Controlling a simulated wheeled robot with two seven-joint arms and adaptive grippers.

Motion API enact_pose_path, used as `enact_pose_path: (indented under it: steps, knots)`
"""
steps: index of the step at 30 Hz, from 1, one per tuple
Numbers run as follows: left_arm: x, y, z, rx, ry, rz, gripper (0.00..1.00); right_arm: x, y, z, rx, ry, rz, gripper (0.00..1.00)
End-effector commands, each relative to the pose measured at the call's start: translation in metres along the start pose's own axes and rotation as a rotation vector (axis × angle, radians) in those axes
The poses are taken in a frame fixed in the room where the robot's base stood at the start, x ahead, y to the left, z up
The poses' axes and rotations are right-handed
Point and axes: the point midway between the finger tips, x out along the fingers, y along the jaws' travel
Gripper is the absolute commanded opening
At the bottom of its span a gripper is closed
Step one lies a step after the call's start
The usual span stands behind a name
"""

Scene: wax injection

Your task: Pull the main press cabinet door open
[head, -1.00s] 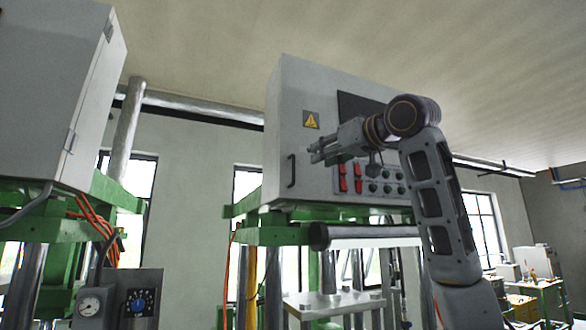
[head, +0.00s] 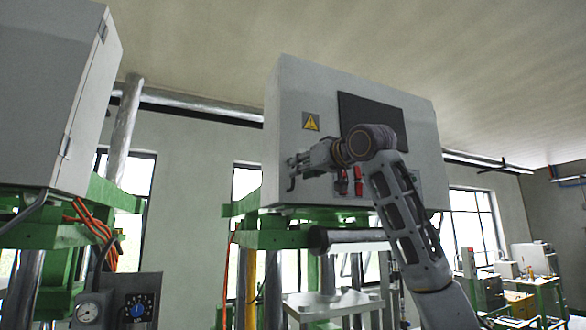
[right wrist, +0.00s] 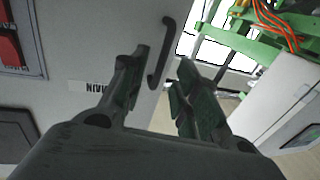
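The main press cabinet (head: 290,110) is a pale grey box with a dark screen and a yellow warning sign. Its dark bar handle (head: 291,183) is at the left of the door and is partly hidden by my right gripper (head: 296,164). In the right wrist view the handle (right wrist: 161,55) stands just beyond and between the open fingers of my right gripper (right wrist: 158,75), nearer the left finger. I cannot tell whether a finger touches it. The door looks shut. A label reading MAIN (right wrist: 90,87) shows upside down. My left gripper is not in view.
Another grey cabinet (head: 50,90) stands at the left on a green frame. A red switch (right wrist: 10,45) shows on the door in the right wrist view. A thick horizontal cylinder (head: 345,238) lies below the main cabinet. Open air lies between the two cabinets.

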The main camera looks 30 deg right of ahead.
Motion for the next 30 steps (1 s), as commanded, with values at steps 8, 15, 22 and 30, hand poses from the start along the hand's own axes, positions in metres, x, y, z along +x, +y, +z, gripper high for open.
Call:
enact_pose_path:
  steps: [8,15,22,30]
  knots:
    - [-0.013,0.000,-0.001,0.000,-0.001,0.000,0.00,0.033,-0.001,-0.002,0.000,-0.002,0.000,0.31]
    - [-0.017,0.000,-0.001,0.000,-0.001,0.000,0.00,0.046,0.000,-0.001,-0.001,-0.001,0.001,0.31]
    - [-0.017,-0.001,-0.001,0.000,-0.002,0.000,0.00,0.049,0.000,0.000,-0.001,0.000,0.000,0.31]
    - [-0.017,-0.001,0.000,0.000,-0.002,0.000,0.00,0.048,0.000,0.000,-0.001,0.000,0.000,0.13]
